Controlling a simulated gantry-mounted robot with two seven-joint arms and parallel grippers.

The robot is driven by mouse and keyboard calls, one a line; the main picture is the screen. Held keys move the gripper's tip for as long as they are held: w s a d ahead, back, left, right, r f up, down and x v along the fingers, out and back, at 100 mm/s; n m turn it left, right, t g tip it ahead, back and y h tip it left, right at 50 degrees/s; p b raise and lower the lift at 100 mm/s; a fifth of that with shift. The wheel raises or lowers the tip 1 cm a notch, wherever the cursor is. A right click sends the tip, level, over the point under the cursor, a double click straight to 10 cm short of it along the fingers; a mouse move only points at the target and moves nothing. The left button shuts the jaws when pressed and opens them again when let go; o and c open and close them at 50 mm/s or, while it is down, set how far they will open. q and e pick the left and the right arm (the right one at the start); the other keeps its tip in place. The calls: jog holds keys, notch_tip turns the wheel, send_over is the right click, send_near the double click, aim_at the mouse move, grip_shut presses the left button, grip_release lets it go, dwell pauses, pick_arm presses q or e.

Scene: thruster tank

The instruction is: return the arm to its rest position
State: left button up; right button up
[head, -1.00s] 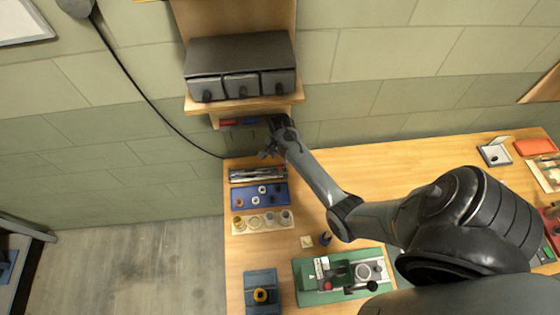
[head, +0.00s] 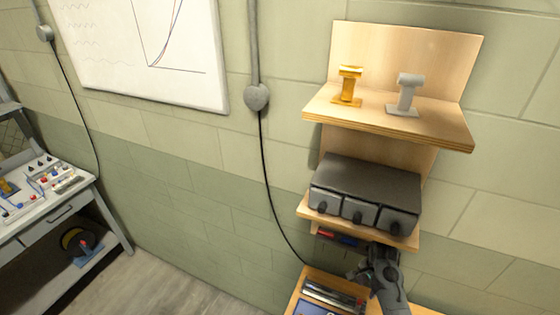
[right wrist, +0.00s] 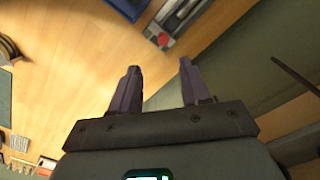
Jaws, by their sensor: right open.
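My right gripper (head: 362,274) is at the lower right of the head view, just below the shelf with the black drawer unit and above the left end of the wooden bench. In the right wrist view its two fingers (right wrist: 158,82) stand apart with nothing between them. The bench top (right wrist: 75,50) shows beyond the fingers. My left gripper is in neither view.
The black drawer unit (head: 366,193) sits on a wooden shelf (head: 308,209) close above my right gripper. A gold part (head: 347,86) and a grey part (head: 406,95) stand on the upper shelf (head: 385,123). A tray of tools (head: 333,296) lies on the bench. A cable (head: 268,190) hangs along the wall.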

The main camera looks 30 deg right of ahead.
jog(key=s+a+f+n+g+p, duration=0.1)
jog(key=s+a+f, duration=0.1)
jog(key=s, duration=0.4)
jog(key=s+a+f+n+g+p, duration=0.1)
jog(key=s+a+f+p, duration=0.1)
jog(key=s, duration=0.5)
jog(key=s+a+r+n+h+p, duration=0.2)
jog(key=s+a+r+n, duration=0.25)
jog(key=a, duration=0.25)
jog(key=w+a+r+n+t+y, duration=0.1)
jog(key=a+r+n+t, duration=0.4)
jog(key=a+r+n, duration=0.8)
notch_tip(320, 180, up, 3)
jog(key=shift+a+f+t+y+p, duration=0.2)
jog(key=shift+a+t+y+p, duration=0.3)
jog(key=shift+a, duration=0.65)
jog(key=shift+n, duration=0.25)
